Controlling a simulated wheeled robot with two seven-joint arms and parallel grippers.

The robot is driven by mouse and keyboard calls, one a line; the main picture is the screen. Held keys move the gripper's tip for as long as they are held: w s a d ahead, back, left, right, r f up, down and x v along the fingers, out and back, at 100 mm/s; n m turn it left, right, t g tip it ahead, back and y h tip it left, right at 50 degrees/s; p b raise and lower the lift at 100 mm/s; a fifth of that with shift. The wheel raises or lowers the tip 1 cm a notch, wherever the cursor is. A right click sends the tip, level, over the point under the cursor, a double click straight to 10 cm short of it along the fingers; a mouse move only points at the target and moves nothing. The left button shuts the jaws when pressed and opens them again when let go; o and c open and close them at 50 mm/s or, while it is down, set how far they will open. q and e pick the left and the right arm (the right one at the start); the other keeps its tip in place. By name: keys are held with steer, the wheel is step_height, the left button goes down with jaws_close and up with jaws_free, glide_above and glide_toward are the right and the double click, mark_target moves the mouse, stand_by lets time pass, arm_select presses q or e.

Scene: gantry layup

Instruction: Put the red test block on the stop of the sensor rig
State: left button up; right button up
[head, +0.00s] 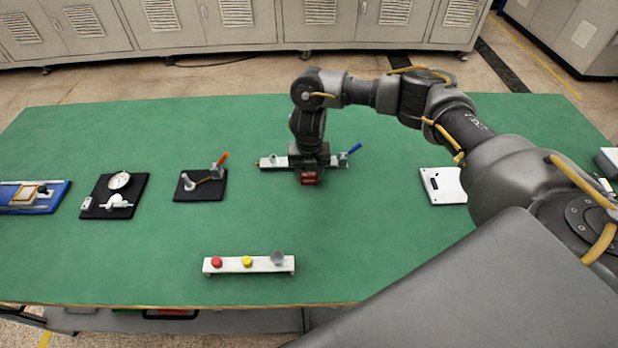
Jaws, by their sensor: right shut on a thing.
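My right gripper (309,168) points down over the middle of the table and is shut on the red test block (309,178), which shows at its lower front. Right behind and beside the gripper is a low rail-like fixture (271,163) with a white block at its left and a blue-handled clamp (350,151) at its right end; it looks like the sensor rig. My gripper hides its middle, so the stop cannot be made out. I cannot tell whether the red block touches the fixture. My left gripper is not in view.
On the green table (130,240) stand a black plate with an orange-handled clamp (200,185), a black plate with a dial (113,196), a blue tray (48,205) and a white plate (443,186). A white button bar (248,264) lies in front. Cabinets stand behind.

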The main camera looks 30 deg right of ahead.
mark_target(309, 174)
steer(key=c, duration=0.4)
steer(key=shift+w+r, duration=0.1)
steer(key=shift+r, duration=0.45)
step_height(309, 174, up, 2)
steer(key=shift+r, duration=0.25)
steer(key=s+a+r, duration=0.1)
steer(key=s+r, duration=0.3)
steer(key=s, duration=0.3)
steer(key=s+a+r+b, duration=0.1)
steer(key=s+r, duration=0.4)
steer(key=s, duration=0.2)
steer(key=shift+a+r, duration=0.2)
steer(key=shift+a, duration=0.2)
